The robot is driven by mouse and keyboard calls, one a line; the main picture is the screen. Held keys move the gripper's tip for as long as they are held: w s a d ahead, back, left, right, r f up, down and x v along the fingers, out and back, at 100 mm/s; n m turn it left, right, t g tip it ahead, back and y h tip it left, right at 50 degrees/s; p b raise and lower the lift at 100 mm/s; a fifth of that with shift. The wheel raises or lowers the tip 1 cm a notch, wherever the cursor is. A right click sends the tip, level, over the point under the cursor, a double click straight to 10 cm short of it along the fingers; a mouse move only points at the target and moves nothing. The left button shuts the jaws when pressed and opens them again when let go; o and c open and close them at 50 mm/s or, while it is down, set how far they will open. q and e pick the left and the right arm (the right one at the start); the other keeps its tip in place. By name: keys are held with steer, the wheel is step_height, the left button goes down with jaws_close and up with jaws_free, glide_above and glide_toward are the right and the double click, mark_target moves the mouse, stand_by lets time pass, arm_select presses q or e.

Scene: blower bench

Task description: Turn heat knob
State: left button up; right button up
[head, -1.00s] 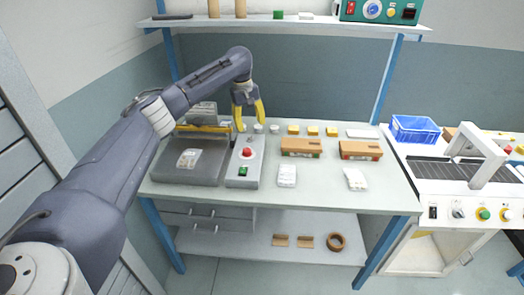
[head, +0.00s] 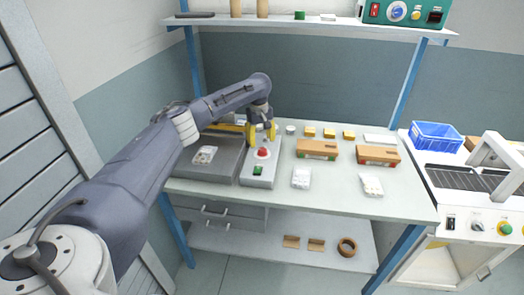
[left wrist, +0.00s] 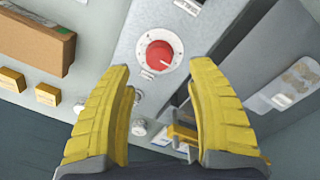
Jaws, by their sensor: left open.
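The control box (head: 258,174) stands on the bench and has a round red knob (head: 262,153) in a pale ring, with a green switch (head: 257,171) nearer its front edge. In the left wrist view the red knob (left wrist: 160,53) has a short pale mark and lies just beyond the fingertips, between them in the picture. My left gripper (head: 262,133) has yellow fingers spread apart, with nothing between them; it hangs just behind the red knob in the head view. Its fingers (left wrist: 160,70) frame the panel in the wrist view. No contact with the knob shows. My right gripper is not in view.
A grey flat machine (head: 202,165) with a small white packet is left of the box. Cardboard boxes (head: 317,150), yellow blocks (head: 328,133) and white packets (head: 301,178) lie to the right. Small pale knobs (left wrist: 138,128) show behind the red knob. A shelf (head: 330,27) crosses above.

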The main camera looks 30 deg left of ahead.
mark_target(262, 149)
arm_select(q)
steer(key=shift+w+d+f, duration=0.1)
steer(key=shift+f, duration=2.75)
jaws_close()
